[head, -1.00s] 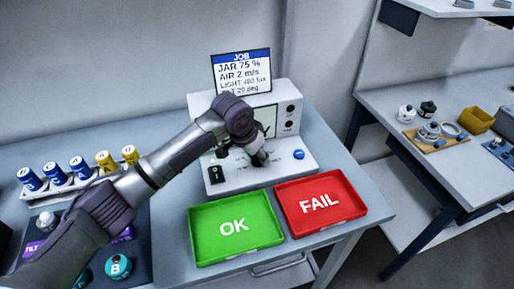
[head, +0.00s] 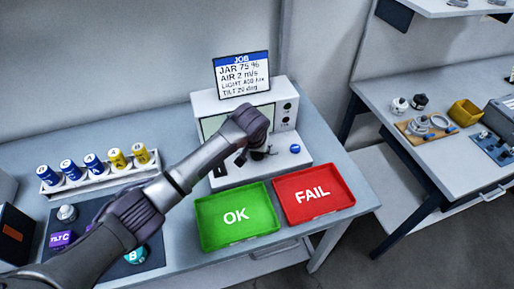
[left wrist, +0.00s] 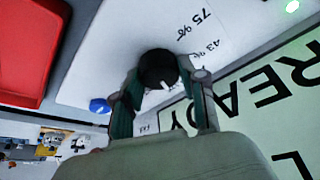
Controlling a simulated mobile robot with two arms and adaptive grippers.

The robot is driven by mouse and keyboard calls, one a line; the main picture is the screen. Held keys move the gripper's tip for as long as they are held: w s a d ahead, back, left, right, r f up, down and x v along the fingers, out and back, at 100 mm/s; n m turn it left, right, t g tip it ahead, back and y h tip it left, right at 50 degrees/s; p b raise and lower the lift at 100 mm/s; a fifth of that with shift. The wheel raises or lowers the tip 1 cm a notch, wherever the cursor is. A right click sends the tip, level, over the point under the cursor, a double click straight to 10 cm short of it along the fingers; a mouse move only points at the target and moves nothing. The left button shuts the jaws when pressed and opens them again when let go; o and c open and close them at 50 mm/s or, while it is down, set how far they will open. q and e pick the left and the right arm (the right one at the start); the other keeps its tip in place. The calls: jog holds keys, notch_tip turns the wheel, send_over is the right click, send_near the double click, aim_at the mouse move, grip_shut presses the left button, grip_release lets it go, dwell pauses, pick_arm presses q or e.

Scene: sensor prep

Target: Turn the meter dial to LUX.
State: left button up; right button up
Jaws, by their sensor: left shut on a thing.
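The white meter (head: 285,110) stands at the back of the table, its screen largely behind my left arm. Its black dial (left wrist: 158,66), with a white pointer mark, sits between the fingers of my left gripper (left wrist: 164,88). The gripper is shut on the dial. In the head view the left gripper (head: 258,153) is at the meter's front panel and hides the dial. Panel marks "75 %" and "43 %" show beside the dial in the left wrist view; I cannot read a LUX mark. The screen (left wrist: 275,100) reads "READY". My right gripper is out of view.
A blue button (head: 295,149) is right of the dial. A green OK tray (head: 205,222) and red FAIL tray (head: 345,190) lie in front. A rack (head: 75,188) of several blue and yellow cylinders stands left. A job card (head: 240,72) is above the meter.

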pick_arm(q)
jog(key=o, duration=1.1)
jog(key=shift+o, duration=0.2)
jog(key=d+v, duration=0.1)
jog(key=v, duration=1.1)
jog(key=shift+a, duration=0.45)
